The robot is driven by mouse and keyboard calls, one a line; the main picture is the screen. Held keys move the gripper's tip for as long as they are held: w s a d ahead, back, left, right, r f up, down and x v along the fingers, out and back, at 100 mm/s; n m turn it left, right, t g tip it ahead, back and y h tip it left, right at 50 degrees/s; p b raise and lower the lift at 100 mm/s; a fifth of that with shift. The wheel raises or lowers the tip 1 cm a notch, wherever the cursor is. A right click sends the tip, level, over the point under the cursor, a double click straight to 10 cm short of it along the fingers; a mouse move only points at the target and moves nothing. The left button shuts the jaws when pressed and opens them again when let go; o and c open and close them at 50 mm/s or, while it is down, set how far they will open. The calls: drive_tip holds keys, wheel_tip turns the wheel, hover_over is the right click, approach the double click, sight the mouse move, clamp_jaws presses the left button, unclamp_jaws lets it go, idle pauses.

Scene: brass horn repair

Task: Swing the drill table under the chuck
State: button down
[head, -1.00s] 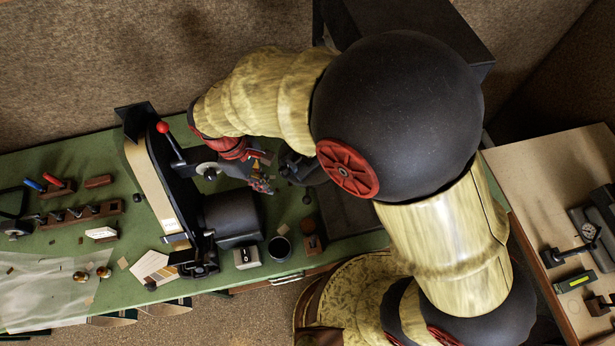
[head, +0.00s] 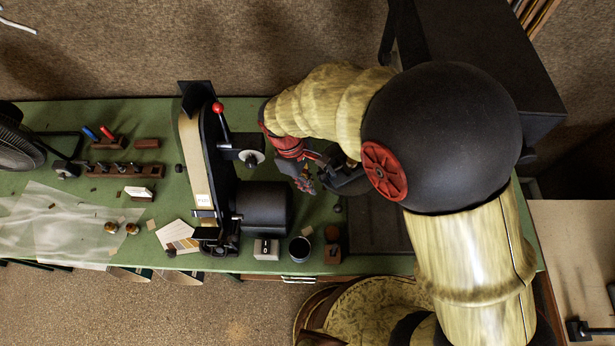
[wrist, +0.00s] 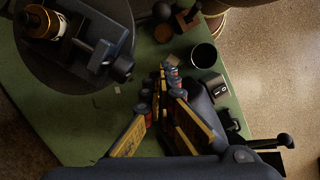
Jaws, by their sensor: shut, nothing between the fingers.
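The drill table appears to be the round dark plate (wrist: 40,72) at upper left in the wrist view. My gripper (head: 308,187) is shut and empty above the green bench, just left of the plate. In the wrist view its fingertips (wrist: 168,72) are together, to the right of the plate's rim and apart from the vise in the picture. I cannot make out the chuck.
A belt sander (head: 208,160) with a red-knobbed lever and dark motor (head: 264,208) stands left of my gripper. A switch box (head: 266,250), dark cup (head: 300,249) and wooden block (head: 332,253) line the front edge. A large dark housing (head: 490,60) rises behind my arm.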

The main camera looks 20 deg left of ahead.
drive_tip(key=s+d+f+p, duration=0.1)
drive_tip(key=d+f, duration=0.3)
drive_tip(key=d, duration=0.1)
drive_tip(key=shift+p, duration=0.35)
drive_tip(key=shift+s+d, duration=0.1)
